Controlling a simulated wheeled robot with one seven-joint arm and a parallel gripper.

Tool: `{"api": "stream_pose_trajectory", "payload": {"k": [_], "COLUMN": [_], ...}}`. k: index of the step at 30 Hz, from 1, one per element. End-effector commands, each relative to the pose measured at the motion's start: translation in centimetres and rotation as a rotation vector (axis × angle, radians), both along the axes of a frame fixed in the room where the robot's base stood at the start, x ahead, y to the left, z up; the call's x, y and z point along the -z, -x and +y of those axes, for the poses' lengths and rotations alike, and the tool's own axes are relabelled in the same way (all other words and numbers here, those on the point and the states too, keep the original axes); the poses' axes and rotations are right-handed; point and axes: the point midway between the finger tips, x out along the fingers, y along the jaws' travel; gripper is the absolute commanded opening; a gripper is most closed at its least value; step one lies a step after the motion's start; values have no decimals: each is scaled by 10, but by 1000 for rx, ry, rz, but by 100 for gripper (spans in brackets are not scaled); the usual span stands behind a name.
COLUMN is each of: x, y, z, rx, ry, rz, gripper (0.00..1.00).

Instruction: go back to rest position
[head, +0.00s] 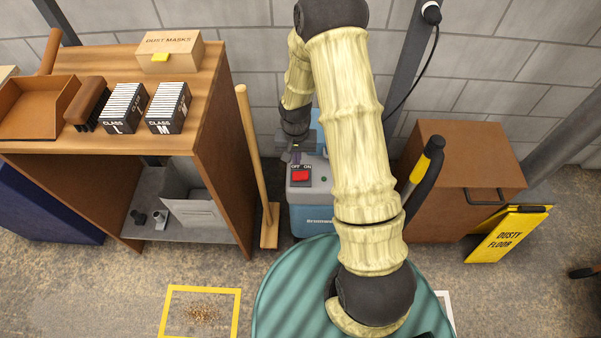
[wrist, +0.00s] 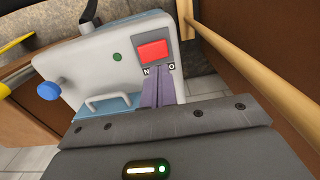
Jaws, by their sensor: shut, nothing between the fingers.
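My gripper (wrist: 158,88) is shut and empty in the wrist view, with its purple-grey fingertips close to the red switch (wrist: 153,50) on the grey top of a machine. I cannot tell whether the tips touch the switch. In the head view my gripper (head: 292,156) is small and sits just above the red switch (head: 300,175), which is labelled OFF and ON. The blue and grey machine (head: 308,218) stands by the wall, partly hidden behind my arm. A green light (wrist: 117,57) shows on its top panel.
A wooden bench (head: 215,100) with filter boxes (head: 168,107) and a dust mask box (head: 170,52) stands left. A wooden broom handle (head: 254,150) leans close beside the machine. A brown cabinet (head: 460,170) and a yellow floor sign (head: 508,236) stand right.

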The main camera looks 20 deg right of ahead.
Motion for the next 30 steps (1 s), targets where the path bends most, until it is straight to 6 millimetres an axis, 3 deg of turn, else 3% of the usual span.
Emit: {"api": "stream_pose_trajectory", "payload": {"k": [9, 13, 20, 30], "x": [-1, -13, -72, -155], "y": [0, 3, 23, 80], "z": [0, 0, -2, -2], "rx": [-1, -15, -86, -210], "ry": [0, 3, 18, 34], "rz": [-1, -10, -64, -152], "gripper": [0, 0, 0, 0]}}
